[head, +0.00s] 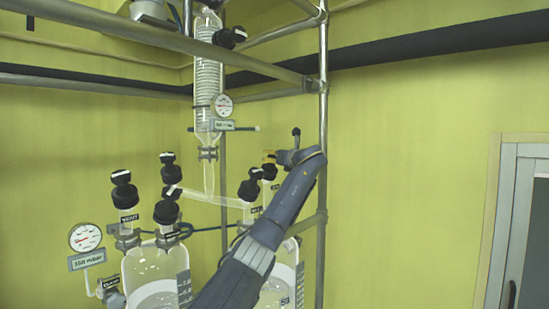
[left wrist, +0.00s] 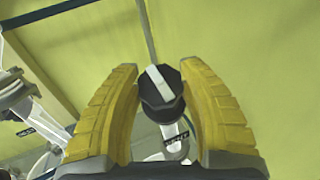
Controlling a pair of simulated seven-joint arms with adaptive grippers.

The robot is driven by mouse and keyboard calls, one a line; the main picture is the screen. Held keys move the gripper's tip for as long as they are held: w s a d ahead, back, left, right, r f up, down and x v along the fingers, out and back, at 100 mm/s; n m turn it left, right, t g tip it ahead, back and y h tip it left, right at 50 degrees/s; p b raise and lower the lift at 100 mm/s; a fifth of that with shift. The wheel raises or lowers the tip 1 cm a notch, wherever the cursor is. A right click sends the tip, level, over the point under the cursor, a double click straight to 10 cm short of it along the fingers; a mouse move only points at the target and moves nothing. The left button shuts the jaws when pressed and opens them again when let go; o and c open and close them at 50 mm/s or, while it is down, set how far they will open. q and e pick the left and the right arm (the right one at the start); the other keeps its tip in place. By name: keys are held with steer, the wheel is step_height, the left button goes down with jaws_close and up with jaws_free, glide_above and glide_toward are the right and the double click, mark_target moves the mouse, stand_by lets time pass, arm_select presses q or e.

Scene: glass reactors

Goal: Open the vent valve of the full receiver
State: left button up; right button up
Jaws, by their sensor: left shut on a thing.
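My left gripper (head: 269,157) is at the top of the right glass receiver (head: 298,252), its arm crossing in front of that vessel. In the left wrist view its yellow fingers (left wrist: 162,92) are shut on a black valve knob with a white stripe (left wrist: 160,85), on a glass neck with a small label (left wrist: 176,138) too small to read. In the head view, this black knob (head: 270,172) shows just below the fingertips. The left receiver (head: 140,262) has a pale content surface low in it. The fill of the right receiver is partly hidden by my arm. My right gripper is out of view.
A coiled glass condenser (head: 208,75) hangs above the receivers, with a gauge (head: 223,105). More black knobs (head: 124,190) stand on the left receiver. A larger gauge (head: 84,237) is at the left. A metal frame post (head: 323,100) rises close behind my gripper. Space to its right is clear.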

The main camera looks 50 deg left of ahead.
arm_select(q)
steer(key=shift+c, duration=0.6)
steer(key=shift+n+g, duration=0.8)
steer(key=shift+a+n+g, duration=0.1)
steer(key=shift+n+g, duration=1.7)
steer(key=shift+n, duration=0.1)
steer(key=shift+n+g, duration=0.3)
steer(key=shift+g, duration=0.1)
steer(key=o, duration=1.2)
steer(key=d, duration=0.4)
steer(key=w+d, duration=0.1)
steer(key=d, duration=0.7)
steer(key=shift+w, duration=0.25)
